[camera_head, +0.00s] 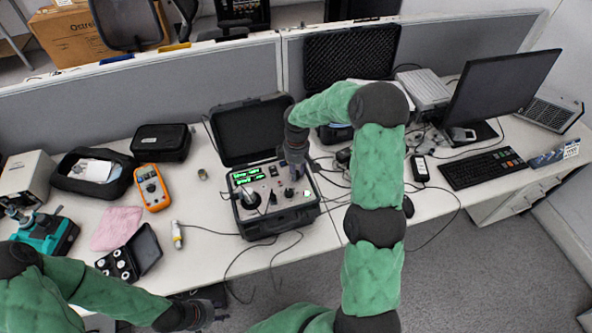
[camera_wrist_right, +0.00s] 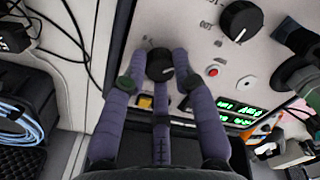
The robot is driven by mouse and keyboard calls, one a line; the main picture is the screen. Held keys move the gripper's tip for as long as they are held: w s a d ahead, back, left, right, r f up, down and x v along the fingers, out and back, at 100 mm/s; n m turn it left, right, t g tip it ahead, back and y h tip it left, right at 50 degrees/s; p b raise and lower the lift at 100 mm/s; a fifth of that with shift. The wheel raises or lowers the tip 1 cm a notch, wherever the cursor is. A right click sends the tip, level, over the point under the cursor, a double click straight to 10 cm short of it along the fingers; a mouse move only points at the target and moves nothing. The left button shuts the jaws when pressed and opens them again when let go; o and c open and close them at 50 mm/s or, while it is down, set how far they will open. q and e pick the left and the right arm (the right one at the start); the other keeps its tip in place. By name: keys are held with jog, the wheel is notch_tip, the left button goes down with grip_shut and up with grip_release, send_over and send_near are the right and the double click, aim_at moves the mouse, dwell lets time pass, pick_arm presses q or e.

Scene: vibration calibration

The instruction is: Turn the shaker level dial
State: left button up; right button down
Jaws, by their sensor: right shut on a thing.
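The shaker calibrator (camera_head: 278,214) is an open black case on the desk, with a light panel, green lit displays and black knobs. My right gripper (camera_head: 294,163) reaches down onto the right part of this panel. In the right wrist view, its purple fingers (camera_wrist_right: 157,78) are closed around a small black dial (camera_wrist_right: 160,64), whose sides they partly cover. A larger black knob (camera_wrist_right: 242,20) stands apart from the fingers. The panel's lettering is too small to read surely. My left gripper (camera_head: 205,316) hangs low by the desk's front edge, away from the calibrator; its fingers are unclear.
The raised case lid (camera_head: 250,130) stands behind the panel. Cables lie around the case. An orange multimeter (camera_head: 152,187), a pink cloth (camera_head: 116,228) and a small open black case (camera_head: 145,249) are on the left. A keyboard (camera_head: 482,168) and monitor (camera_head: 500,88) are on the right.

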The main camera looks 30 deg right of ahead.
aim_at(298, 172)
jog(key=shift+m, duration=0.4)
jog(key=m+b, duration=0.1)
jog(key=m, duration=0.5)
jog(key=m+b, duration=0.1)
jog(key=m, duration=0.5)
jog(key=shift+t, duration=0.3)
jog(key=shift+r+b, duration=0.1)
jog(key=shift+b, duration=0.2)
jog(key=c, duration=1.3)
grip_release()
jog(key=shift+o, duration=0.2)
notch_tip(298, 172, up, 12)
jog(key=shift+d, duration=0.35)
